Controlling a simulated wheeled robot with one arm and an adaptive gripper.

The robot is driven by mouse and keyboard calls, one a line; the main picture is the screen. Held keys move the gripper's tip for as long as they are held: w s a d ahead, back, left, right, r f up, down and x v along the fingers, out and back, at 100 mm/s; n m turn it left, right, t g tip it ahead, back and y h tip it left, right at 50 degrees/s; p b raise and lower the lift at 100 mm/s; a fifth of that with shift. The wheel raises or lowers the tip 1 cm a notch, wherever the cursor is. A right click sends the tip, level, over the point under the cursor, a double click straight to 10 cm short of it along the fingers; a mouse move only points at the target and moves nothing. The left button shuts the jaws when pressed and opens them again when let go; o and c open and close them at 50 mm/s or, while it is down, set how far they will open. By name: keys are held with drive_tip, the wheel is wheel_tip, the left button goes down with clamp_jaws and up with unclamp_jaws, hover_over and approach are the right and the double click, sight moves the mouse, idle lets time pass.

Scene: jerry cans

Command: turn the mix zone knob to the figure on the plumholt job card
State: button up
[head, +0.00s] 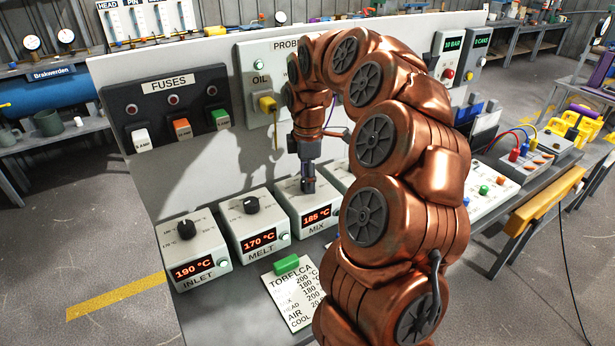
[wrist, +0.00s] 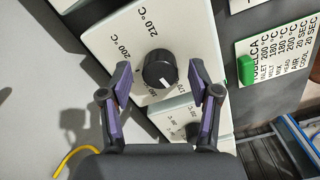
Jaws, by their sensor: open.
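The mix zone box (head: 316,212) stands on the bench, its display reading 185 °C. My gripper (head: 308,186) points down at the top of this box and hides its knob in the head view. In the wrist view a round black knob (wrist: 160,69) with a white pointer line lies between the spread fingers of my open gripper (wrist: 160,74). I see a gap on each side of the knob. Dial marks of 200 and 210 °C show beside it. A job card (head: 292,291) lies in front, headed something like Tobelca; it also shows in the wrist view (wrist: 283,60). I see no card reading Plumholt.
The melt box (head: 260,232) reads 170 °C and the inlet box (head: 192,255) reads 190 °C, both left of mix. A green block (head: 287,264) sits on the card. A fuse panel (head: 168,107) stands behind. My arm hides the bench right of mix.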

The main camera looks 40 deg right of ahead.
wheel_tip(320, 180, up, 12)
idle(0.8)
idle(0.3)
drive_tip(key=s+a+f+m, duration=0.35)
drive_tip(key=s+a, duration=0.85)
drive_tip(key=a, duration=0.4)
drive_tip(key=s+a+f+m+g, duration=0.1)
drive_tip(key=s+f+m, duration=0.3)
drive_tip(key=s, duration=0.5)
drive_tip(key=s+a+f+m+p, duration=0.1)
drive_tip(key=s+a+f+m, duration=0.3)
drive_tip(key=s, duration=0.5)
drive_tip(key=shift+s+f+m+g, duration=0.25)
drive_tip(key=shift+f+m+g, duration=0.05)
drive_tip(key=shift+m+g, duration=0.15)
